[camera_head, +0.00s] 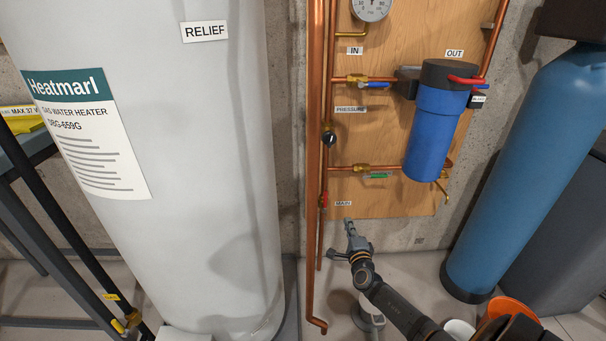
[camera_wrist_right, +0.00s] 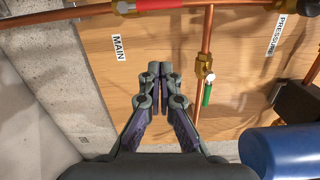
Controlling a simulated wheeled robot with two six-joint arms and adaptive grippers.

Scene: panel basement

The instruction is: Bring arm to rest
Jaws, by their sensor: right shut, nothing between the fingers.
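My right gripper (camera_head: 348,224) is shut and empty, in front of the lower part of the wooden panel (camera_head: 390,205), near the MAIN label (camera_head: 343,203). In the right wrist view its fingertips (camera_wrist_right: 160,68) are together, with the panel behind them. They lie between the MAIN label (camera_wrist_right: 118,47) and a brass valve with a green handle (camera_wrist_right: 208,92). My right arm (camera_head: 405,315) reaches in from the bottom right of the head view. My left gripper does not show in either view.
A large white water heater (camera_head: 230,140) stands on the left. Copper pipes (camera_head: 313,150), valves and a blue filter housing (camera_head: 432,130) are on the panel. A tall blue tank (camera_head: 530,150) stands at right, with an orange bucket (camera_head: 510,306) by its base.

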